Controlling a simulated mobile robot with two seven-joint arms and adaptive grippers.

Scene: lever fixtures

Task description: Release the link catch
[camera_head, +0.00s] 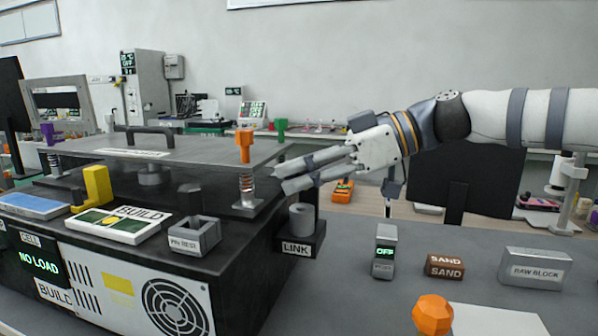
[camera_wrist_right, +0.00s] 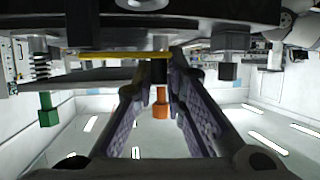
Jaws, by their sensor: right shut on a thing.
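The link catch has a dark bracket with a LINK label (camera_head: 297,248) at the right front corner of the machine. A grey cylinder (camera_head: 301,218) stands on it, and a dark upright rises beside it toward my fingers. My right gripper (camera_head: 281,177) reaches in from the right, just above this cylinder. In the right wrist view its fingers (camera_wrist_right: 157,80) close around a small dark piece (camera_wrist_right: 158,71), which appears to be part of the catch. The fingers hide much of it in the head view. My left gripper is not in view.
An orange knob on a spring post (camera_head: 244,150) stands close left of my fingertips, at the corner of the raised plate (camera_head: 180,148). A green knob (camera_head: 281,128) is behind. On the table at right are an OFF box (camera_head: 385,252), a SAND block (camera_head: 445,266) and a RAW BLOCK (camera_head: 535,268).

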